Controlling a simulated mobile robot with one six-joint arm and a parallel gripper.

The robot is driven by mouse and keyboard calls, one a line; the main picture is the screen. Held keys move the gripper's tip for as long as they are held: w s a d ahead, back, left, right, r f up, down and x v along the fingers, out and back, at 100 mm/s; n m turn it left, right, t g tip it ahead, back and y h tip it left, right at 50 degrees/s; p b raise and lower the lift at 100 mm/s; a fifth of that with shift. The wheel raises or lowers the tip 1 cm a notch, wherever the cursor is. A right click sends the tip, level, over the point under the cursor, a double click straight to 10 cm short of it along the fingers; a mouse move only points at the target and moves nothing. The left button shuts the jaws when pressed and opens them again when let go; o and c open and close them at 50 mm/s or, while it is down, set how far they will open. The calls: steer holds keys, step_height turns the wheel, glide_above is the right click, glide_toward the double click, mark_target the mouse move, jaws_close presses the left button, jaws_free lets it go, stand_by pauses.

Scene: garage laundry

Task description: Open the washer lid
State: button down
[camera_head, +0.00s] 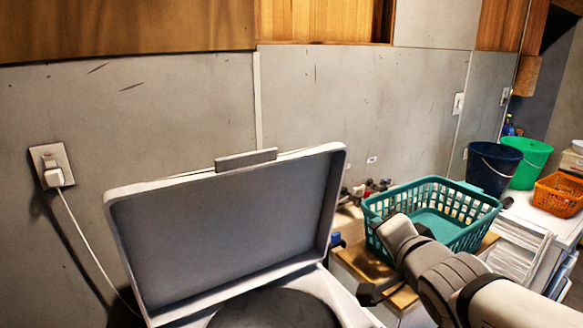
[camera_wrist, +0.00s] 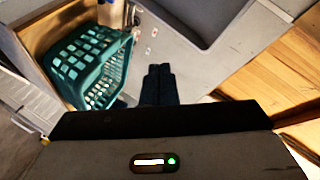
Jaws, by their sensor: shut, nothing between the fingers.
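The washer lid (camera_head: 230,225) stands raised in the head view, tilted back toward the wall, with its grey underside facing me and a small handle (camera_head: 246,160) on its top edge. The washer's round dark opening (camera_head: 275,310) shows below it, cut off by the picture's bottom edge. My gripper (camera_head: 368,294) is at the right of the washer, apart from the lid. In the wrist view its dark fingers (camera_wrist: 158,84) are together and empty. A grey panel with a raised rim at the top of the wrist view seems to be the lid (camera_wrist: 205,20).
A teal basket (camera_head: 440,210) sits on a wooden surface right of the washer, close behind my arm. It also shows in the wrist view (camera_wrist: 88,65). Blue (camera_head: 490,165) and green (camera_head: 525,160) buckets and an orange basket (camera_head: 558,194) stand farther right. A plugged cord (camera_head: 80,235) hangs at left.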

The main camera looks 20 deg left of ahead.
steer(key=s+a+r+m+y, duration=0.1)
steer(key=a+r+y, duration=0.35)
steer(key=a, duration=0.35)
steer(key=y+b, duration=0.1)
steer(key=y, duration=0.4)
glide_toward(262, 152)
steer(key=shift+g, duration=0.4)
steer(key=p+x, duration=0.4)
steer(key=x, duration=0.3)
steer(key=shift+r, duration=0.2)
steer(key=shift+d, duration=0.1)
